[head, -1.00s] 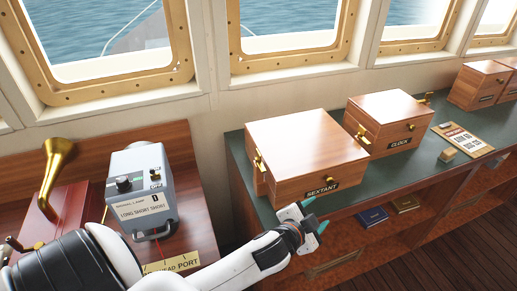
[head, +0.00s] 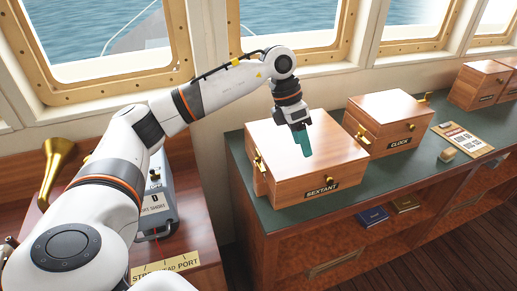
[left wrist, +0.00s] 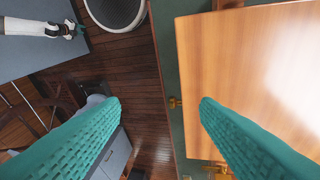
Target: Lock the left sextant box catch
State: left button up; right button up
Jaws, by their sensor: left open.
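The sextant box (head: 290,145) is a closed wooden box with a SEXTANT label, on the green counter top. Its left catch (head: 259,161) is brass, on the box's left side near the front; I cannot tell whether it is locked. A brass knob (head: 328,182) is on the front. My left gripper (head: 304,145) points down over the box's lid, to the right of the catch, open and empty. In the left wrist view the lid (left wrist: 245,75) lies under one teal finger, with brass catch parts (left wrist: 216,168) at the lower edge. A teal-tipped gripper (left wrist: 77,30), apparently my right, shows there at upper left.
The clock box (head: 388,115) stands right of the sextant box, with brass hardware in the gap. Windows are behind.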

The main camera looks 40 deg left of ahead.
aim_at(258, 152)
pick_arm(q)
jog(key=s+a+r+n+g+y, duration=0.1)
jog(key=s+a+r+n+y, duration=0.2)
jog(key=a, duration=0.8)
jog(key=shift+m+y, duration=0.5)
jog(key=shift+m, duration=0.2)
jog(key=f+p, duration=0.1)
jog(key=f, duration=0.2)
jog(key=f+p, duration=0.1)
jog(key=f, duration=0.2)
jog(key=f+p, duration=0.1)
jog(key=f, duration=0.2)
jog(key=shift+w+a+f+p, duration=0.1)
jog(key=shift+w+f+p, duration=0.15)
jog(key=shift+f+p, duration=0.1)
jog(key=shift+f, duration=0.45)
jog(key=c, duration=1)
